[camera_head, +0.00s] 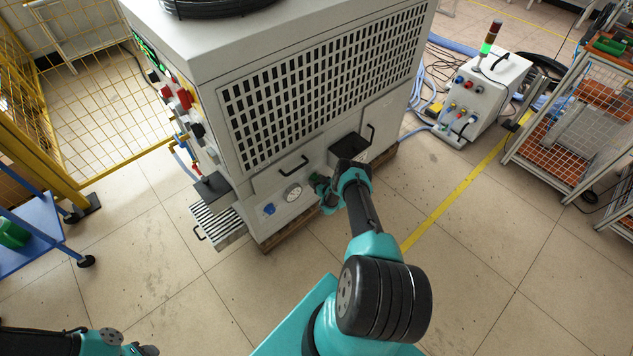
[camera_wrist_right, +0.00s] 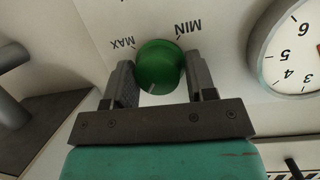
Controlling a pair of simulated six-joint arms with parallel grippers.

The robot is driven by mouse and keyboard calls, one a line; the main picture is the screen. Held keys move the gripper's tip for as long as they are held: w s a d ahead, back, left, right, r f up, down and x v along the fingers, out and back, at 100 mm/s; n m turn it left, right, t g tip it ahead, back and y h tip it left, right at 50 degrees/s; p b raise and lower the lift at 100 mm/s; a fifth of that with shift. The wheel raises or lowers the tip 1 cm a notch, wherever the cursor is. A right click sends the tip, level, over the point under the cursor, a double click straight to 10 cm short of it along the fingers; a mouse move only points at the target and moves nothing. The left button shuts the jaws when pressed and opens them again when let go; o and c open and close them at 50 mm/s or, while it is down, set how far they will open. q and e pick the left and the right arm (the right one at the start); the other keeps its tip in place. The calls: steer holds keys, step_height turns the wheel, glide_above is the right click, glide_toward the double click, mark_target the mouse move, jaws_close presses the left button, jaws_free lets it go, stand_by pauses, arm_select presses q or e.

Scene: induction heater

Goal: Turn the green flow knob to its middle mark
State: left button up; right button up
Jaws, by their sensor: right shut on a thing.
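The green flow knob (camera_wrist_right: 160,66) is on the white panel, with MAX printed on its left and MIN on its right, both upside down in the right wrist view. My right gripper (camera_wrist_right: 159,64) is shut on the knob, one finger on each side. A white line on the knob points to the lower edge of that view, away from both words. I cannot make out a middle mark. In the head view my right gripper (camera_head: 322,187) is at the machine's lower front panel and mostly covers the knob. Only part of my left arm shows at the bottom left.
A round gauge (camera_head: 293,192) is beside the knob; it also shows in the right wrist view (camera_wrist_right: 290,52). A blue knob (camera_head: 268,209) is further left. A dark open box (camera_head: 349,148) juts out to the right of the gripper. The floor in front is clear.

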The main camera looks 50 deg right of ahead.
steer(key=n+h, duration=0.1)
steer(key=n, duration=0.2)
steer(key=n+h, duration=0.1)
steer(key=shift+s+d+h, duration=0.1)
steer(key=shift+d+h, duration=0.15)
steer(key=shift+h, duration=0.05)
steer(key=shift+r+n+h, duration=0.1)
steer(key=shift+n+h, duration=0.2)
steer(key=shift+n, duration=0.6)
steer(key=shift+d+t, duration=0.1)
steer(key=shift+t, duration=0.2)
steer(key=o, duration=0.9)
steer(key=shift+a, duration=0.2)
